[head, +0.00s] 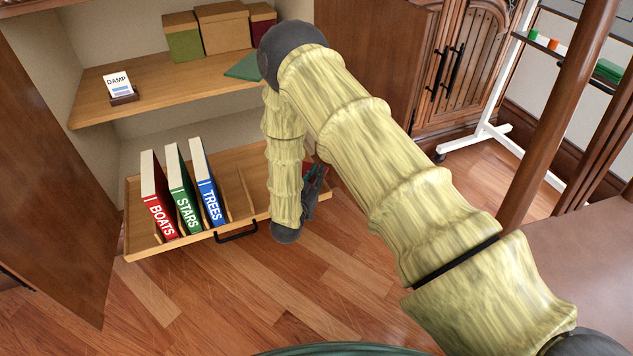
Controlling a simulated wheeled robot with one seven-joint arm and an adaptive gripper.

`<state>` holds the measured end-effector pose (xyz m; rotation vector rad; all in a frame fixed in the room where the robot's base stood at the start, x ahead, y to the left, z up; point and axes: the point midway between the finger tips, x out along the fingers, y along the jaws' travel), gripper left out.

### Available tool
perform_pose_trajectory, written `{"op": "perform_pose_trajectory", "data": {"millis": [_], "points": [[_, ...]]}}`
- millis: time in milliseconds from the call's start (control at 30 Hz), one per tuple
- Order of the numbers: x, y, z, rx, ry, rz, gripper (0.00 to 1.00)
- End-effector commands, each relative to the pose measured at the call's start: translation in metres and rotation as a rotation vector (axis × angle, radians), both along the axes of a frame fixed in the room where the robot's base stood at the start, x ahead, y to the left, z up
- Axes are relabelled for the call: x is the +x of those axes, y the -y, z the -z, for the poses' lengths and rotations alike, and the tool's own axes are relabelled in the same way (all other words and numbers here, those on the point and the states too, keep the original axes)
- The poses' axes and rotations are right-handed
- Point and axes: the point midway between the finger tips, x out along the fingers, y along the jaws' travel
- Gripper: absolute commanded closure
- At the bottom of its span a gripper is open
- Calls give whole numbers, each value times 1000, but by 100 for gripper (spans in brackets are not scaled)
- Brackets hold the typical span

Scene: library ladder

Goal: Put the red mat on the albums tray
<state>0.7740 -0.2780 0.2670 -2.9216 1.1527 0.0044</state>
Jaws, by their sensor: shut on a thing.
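The albums tray (136,222) is a pulled-out wooden tray at the left of the head view. It holds three upright albums: red BOATS (160,208), green STARS (185,202) and blue TREES (209,193). My gripper (315,176) is at the right end of the tray, mostly behind my arm. It is shut on the red mat (307,166), of which only a small red patch shows. The rest of the mat is hidden by my arm and gripper. I cannot tell whether the mat touches the tray.
The shelf (165,88) above the tray holds a DAMP card (118,86), boxes (222,27) and a green mat (243,68). An open door (50,160) stands at the left. The tray has thin dividers and bare room right of the albums.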

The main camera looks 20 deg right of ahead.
Motion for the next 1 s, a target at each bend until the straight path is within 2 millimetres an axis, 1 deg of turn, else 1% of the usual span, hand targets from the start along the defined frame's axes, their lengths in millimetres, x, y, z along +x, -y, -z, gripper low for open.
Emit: {"op": "perform_pose_trajectory", "data": {"millis": [33, 100, 533, 567, 600, 667, 700, 1000], "points": [[0, 0, 12, -1, 1, 0, 100], [0, 0, 17, 0, 1, 0, 100], [0, 0, 19, -1, 2, 0, 100], [1, 0, 19, -1, 2, 0, 90], [1, 0, 19, 0, 3, 0, 82], [1, 0, 19, 0, 3, 0, 71], [0, 0, 19, 0, 3, 0, 70], [0, 0, 18, -1, 2, 0, 70]]}}
